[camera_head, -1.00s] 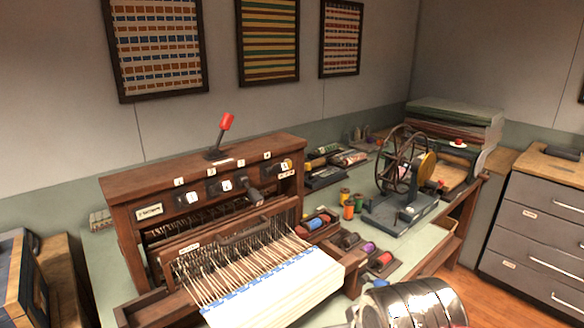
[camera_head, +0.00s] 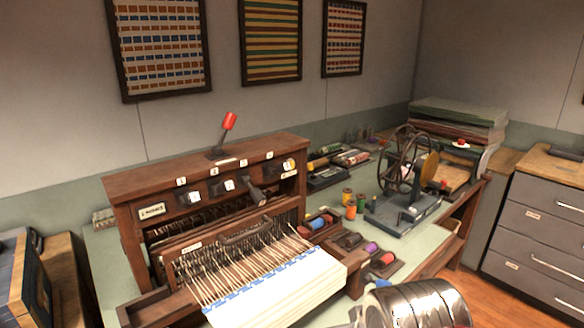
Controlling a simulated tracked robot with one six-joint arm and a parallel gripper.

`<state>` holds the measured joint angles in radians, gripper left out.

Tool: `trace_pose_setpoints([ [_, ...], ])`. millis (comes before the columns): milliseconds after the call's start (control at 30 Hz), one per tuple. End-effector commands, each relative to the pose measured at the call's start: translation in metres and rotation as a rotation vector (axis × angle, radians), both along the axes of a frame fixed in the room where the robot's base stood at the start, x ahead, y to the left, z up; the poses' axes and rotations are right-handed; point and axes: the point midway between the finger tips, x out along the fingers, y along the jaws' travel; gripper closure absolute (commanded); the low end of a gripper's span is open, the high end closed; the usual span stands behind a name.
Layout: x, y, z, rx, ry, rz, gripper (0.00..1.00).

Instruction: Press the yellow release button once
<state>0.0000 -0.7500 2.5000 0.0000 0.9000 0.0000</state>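A wooden table loom (camera_head: 215,160) stands on the green-topped table, with a red-tipped lever (camera_head: 229,121) on top and small dials along its front panel. A small white and yellow round part (camera_head: 288,164) sits at the right end of that panel; I cannot tell whether it is the yellow release button. A hand-cranked winder (camera_head: 403,205) with a spoked wheel and a yellow disc (camera_head: 429,170) stands to the right. A shiny metal part of my arm shows at the bottom right. My gripper's fingers are not in view.
Thread spools (camera_head: 349,204) and small wooden trays lie between loom and winder. A stack of folded cloth (camera_head: 460,115) is at the back right. Grey drawers (camera_head: 535,225) stand at the far right. Framed textiles (camera_head: 270,40) hang on the wall.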

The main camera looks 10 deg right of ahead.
Motion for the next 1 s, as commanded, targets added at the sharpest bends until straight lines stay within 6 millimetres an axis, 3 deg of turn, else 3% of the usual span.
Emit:
trace_pose_setpoints([
  [333,0.0000,0.0000,0.0000,0.000,0.000,0.000,1.00],
  [1000,0.0000,0.0000,0.0000,0.000,0.000,0.000,1.00],
])
